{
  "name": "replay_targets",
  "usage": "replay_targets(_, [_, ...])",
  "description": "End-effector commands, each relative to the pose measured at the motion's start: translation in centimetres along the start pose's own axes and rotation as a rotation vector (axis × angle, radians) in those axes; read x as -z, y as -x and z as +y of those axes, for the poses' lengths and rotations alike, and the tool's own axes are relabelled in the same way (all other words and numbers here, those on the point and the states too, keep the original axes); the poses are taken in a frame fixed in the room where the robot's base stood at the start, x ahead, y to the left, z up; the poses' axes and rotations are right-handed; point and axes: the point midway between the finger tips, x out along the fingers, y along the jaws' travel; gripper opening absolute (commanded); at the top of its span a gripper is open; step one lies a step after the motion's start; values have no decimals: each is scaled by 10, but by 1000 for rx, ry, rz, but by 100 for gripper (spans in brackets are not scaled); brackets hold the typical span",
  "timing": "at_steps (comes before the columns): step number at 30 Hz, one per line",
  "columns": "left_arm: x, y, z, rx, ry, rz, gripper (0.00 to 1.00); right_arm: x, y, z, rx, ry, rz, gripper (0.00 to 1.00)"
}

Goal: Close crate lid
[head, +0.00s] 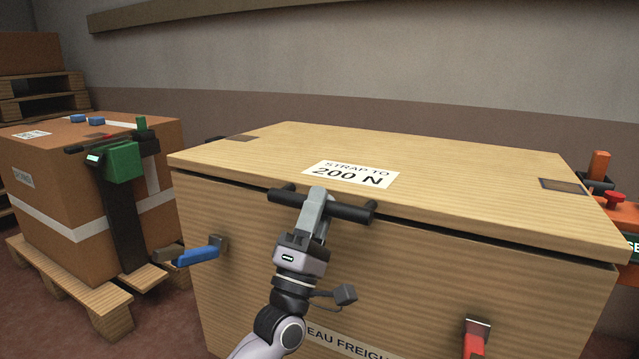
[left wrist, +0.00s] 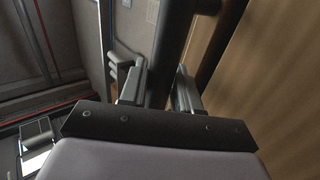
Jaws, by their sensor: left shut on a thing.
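The wooden crate (head: 400,270) stands in front of me in the head view. Its lid (head: 470,177) lies over the top, with a dark gap along the front edge, widest toward the right. A label reading "STRAP TO 200 N" (head: 351,174) is on the lid. A black bar handle (head: 356,212) is at the lid's front edge. My left gripper (head: 316,205) is shut on the handle's middle. In the left wrist view the dark handle bar (left wrist: 176,55) runs between the two fingers. My right gripper is not in view.
A blue-handled latch (head: 200,256) is on the crate's left front, a red-handled one (head: 474,340) on its right front. A strapped carton (head: 60,180) on a pallet (head: 85,290) stands at left. Orange equipment (head: 600,170) is at right. A wall is behind.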

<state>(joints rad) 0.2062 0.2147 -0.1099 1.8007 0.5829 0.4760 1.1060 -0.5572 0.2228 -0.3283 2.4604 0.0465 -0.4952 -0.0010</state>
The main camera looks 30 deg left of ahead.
Motion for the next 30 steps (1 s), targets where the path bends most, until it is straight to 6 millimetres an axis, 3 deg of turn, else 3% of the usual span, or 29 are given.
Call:
replay_targets(4, [0,8,-13,18,0,-4,0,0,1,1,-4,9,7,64])
replay_targets(17, [0,10,-15,18,1,-2,0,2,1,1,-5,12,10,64])
replay_targets(18, [0,10,-15,19,0,-3,45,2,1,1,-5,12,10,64])
replay_targets(19, [0,10,-15,18,0,-3,52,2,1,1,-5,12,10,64])
replay_targets(30, [0,13,-13,14,0,-2,52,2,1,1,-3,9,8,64])
